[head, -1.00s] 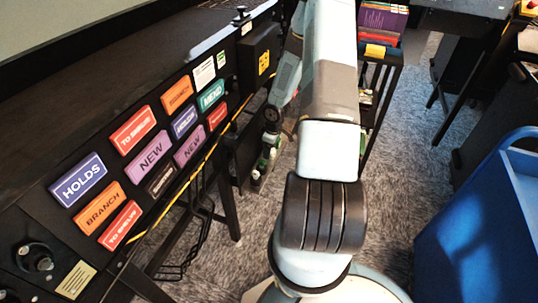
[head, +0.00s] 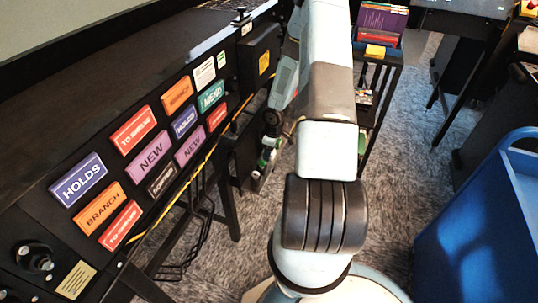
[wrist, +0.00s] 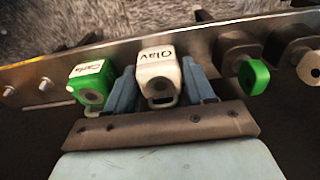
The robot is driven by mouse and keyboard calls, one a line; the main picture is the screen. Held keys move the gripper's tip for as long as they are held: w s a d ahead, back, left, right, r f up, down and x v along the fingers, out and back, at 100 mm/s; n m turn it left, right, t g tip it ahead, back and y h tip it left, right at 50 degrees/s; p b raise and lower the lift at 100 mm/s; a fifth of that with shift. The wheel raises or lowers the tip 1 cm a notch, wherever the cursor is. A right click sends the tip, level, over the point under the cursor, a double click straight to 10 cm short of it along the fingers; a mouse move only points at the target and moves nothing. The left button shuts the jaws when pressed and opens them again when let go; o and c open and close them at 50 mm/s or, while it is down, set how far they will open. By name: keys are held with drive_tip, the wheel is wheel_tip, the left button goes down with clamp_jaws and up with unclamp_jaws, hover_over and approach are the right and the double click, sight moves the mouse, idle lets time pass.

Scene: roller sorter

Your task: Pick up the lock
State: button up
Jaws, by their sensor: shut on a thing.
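A white lock (wrist: 159,76) with a label reading "Olav" sits between the two blue fingers of my gripper (wrist: 160,88) in the wrist view. The fingers are shut on its sides. A green lock (wrist: 91,80) with a white label, apparently "Carla", is just left of the left finger. Another green lock (wrist: 253,76) is at the right, by a dark holder. In the head view my arm hides most of the gripper, and small green and white shapes (head: 265,160) show low beside the arm.
A metal rail (wrist: 40,80) with bolts runs behind the locks, and carpet lies beyond it. A dark holder (wrist: 300,55) stands at the far right. In the head view, a panel with coloured signs (head: 150,155) is left and a blue bin (head: 480,230) right.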

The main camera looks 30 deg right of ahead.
drive_tip(key=shift+r, duration=0.1)
drive_tip(key=shift+r, duration=0.25)
wheel_tip(320, 180, up, 2)
drive_tip(key=shift+d+r, duration=0.1)
drive_tip(key=s+a+r, duration=0.1)
drive_tip(key=s+r, duration=1.3)
drive_tip(key=shift+r, duration=0.3)
idle(0.6)
